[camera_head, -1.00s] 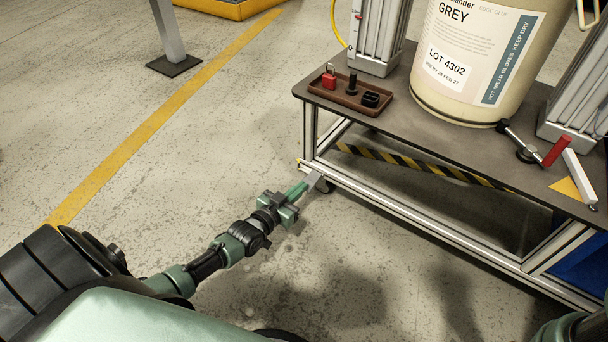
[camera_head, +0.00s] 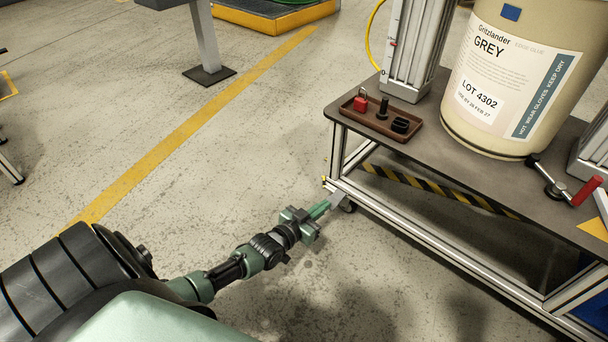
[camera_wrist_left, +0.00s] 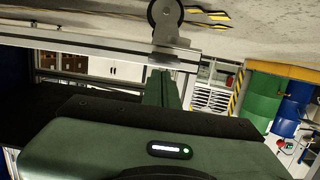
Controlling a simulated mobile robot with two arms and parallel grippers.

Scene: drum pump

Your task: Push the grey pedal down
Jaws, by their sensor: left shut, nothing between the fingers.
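The grey pedal (camera_head: 338,197) is a small flat plate low at the near left leg of the cart, beside a black caster. In the left wrist view a grey plate that looks like the pedal (camera_wrist_left: 178,57) shows just past the green fingers, below the caster wheel. My left gripper (camera_head: 328,205) is shut and empty. Its fingertips are right at the pedal's near side and partly overlap it in the picture. I cannot tell whether they touch it. Its green fingers (camera_wrist_left: 158,88) also show in the left wrist view. My right gripper is not in view.
The cart's dark top (camera_head: 440,160) carries a tray (camera_head: 352,119) with a red padlock, a cream drum (camera_head: 515,75) labelled GREY and a red-handled lever (camera_head: 587,191). A striped bar (camera_head: 440,191) runs under the top.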

